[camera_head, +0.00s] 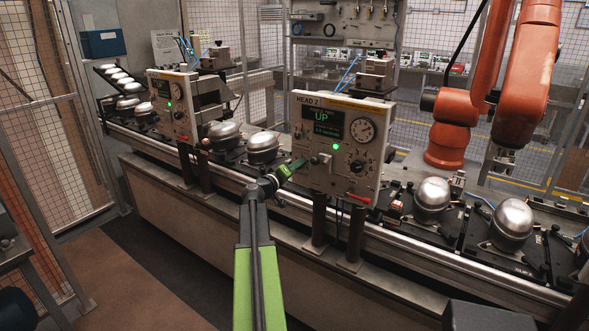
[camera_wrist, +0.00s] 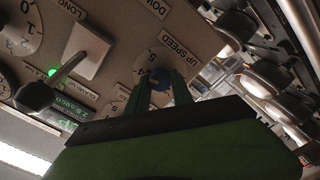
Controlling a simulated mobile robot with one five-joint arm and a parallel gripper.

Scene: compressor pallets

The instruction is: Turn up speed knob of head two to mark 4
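The head two panel (camera_head: 365,103) is a cream box labelled HEAD 2, with a lit display (camera_head: 322,122) reading UP. My gripper (camera_head: 291,168) reaches the panel's lower left side and hides the knob there. My gripper's two dark green fingers (camera_wrist: 160,84) stand on either side of this knob. I cannot tell whether they touch it. The fingers and knob cover part of the dial, so the pointer's mark is not readable.
A black-tipped lever (camera_wrist: 36,96) on a square plate stands left of the fingers, near a lit green lamp (camera_wrist: 52,72). Steel compressor domes (camera_head: 432,194) stand along the line. An orange robot arm (camera_head: 525,75) is at the back right.

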